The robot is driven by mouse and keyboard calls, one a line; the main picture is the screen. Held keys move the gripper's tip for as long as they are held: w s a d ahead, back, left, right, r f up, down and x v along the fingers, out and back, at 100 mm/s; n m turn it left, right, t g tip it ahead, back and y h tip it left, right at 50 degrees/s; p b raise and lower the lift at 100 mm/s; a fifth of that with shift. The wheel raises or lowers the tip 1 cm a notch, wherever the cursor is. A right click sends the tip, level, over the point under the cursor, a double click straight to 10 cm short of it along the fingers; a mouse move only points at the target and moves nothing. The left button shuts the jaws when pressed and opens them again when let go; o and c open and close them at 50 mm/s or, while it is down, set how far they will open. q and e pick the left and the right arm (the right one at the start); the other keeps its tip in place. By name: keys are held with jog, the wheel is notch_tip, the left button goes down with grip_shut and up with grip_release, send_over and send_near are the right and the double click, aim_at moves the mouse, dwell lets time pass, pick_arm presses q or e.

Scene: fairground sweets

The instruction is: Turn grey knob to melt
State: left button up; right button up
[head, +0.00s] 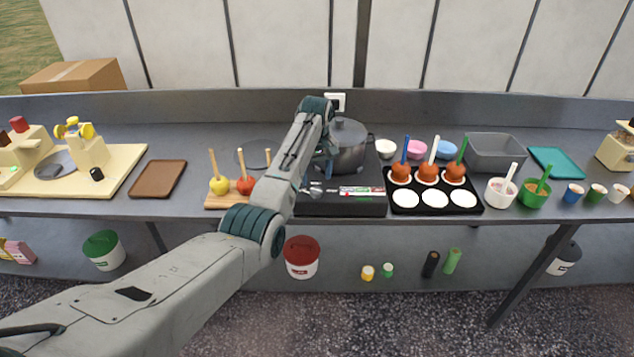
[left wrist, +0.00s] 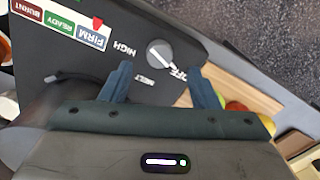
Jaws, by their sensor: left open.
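In the left wrist view the grey knob (left wrist: 156,52) is a round dial on the black hob panel. Its white pointer line points toward the OFF label (left wrist: 178,74). The MELT label (left wrist: 158,84) and HIGH label (left wrist: 125,48) are printed around it. My left gripper (left wrist: 160,69) is open, its two fingers on either side of the knob's near side, and I see no contact. My right gripper is not in view.
A grey lidded pot (head: 347,146) stands on the hob behind my gripper. A coloured strip (head: 362,191) with BURNT, READY and FIRM labels is on the hob front. A wooden board (head: 217,201) with dipped apples is to the left; a black tray (head: 434,210) is right.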

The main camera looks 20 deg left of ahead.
aim_at(316, 189)
pick_arm(q)
notch_tip(316, 189, down, 5)
jog(key=shift+p, duration=0.35)
jog(key=shift+w, duration=0.1)
jog(key=c, duration=1)
